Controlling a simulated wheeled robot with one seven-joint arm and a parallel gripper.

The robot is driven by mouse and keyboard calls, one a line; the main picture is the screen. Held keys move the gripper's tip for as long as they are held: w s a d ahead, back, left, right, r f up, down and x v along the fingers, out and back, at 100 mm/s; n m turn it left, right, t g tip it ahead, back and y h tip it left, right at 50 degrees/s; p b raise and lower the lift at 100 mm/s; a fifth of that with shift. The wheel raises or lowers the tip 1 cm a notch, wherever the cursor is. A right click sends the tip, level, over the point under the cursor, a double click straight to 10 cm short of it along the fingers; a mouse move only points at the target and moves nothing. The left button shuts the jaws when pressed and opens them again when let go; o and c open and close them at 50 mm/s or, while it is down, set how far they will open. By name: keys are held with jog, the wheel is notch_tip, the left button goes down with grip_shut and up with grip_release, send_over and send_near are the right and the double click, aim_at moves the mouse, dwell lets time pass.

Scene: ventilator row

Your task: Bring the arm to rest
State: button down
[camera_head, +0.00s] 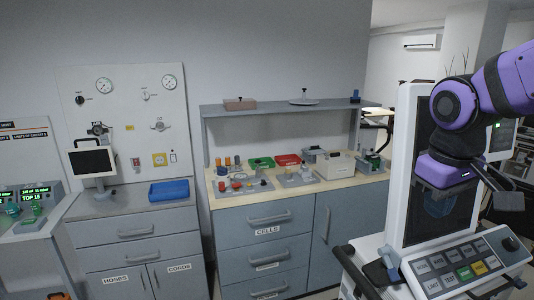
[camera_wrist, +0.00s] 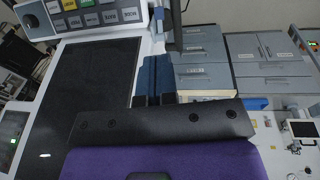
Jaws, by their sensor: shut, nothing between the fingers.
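My arm comes in from the right of the head view, bent, with its purple wrist in front of the ventilator's tall screen (camera_head: 424,200). The fingers of my gripper cannot be made out clearly there. In the wrist view my gripper (camera_wrist: 157,62) shows beyond the dark mount, its two bluish fingers side by side and shut, with nothing between them. The ventilator's dark screen (camera_wrist: 88,75) fills the left of that view, close beside the fingers. I cannot tell the exact gap to it.
The ventilator's button panel (camera_head: 465,266) juts out below my wrist. A counter (camera_head: 290,197) with several small parts and trays stands left of it, under a shelf (camera_head: 280,107). A blue tray (camera_head: 169,190) and a small monitor (camera_head: 92,161) stand further left.

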jog(key=s+d+r+m+t+y, duration=0.1)
jog(key=s+r+m+t, duration=0.2)
jog(key=s, duration=0.7)
jog(key=shift+r+t, duration=0.5)
jog(key=shift+r, duration=0.2)
jog(key=c, duration=1.8)
grip_release()
jog(key=shift+d, duration=0.1)
jog(key=shift+c, duration=0.2)
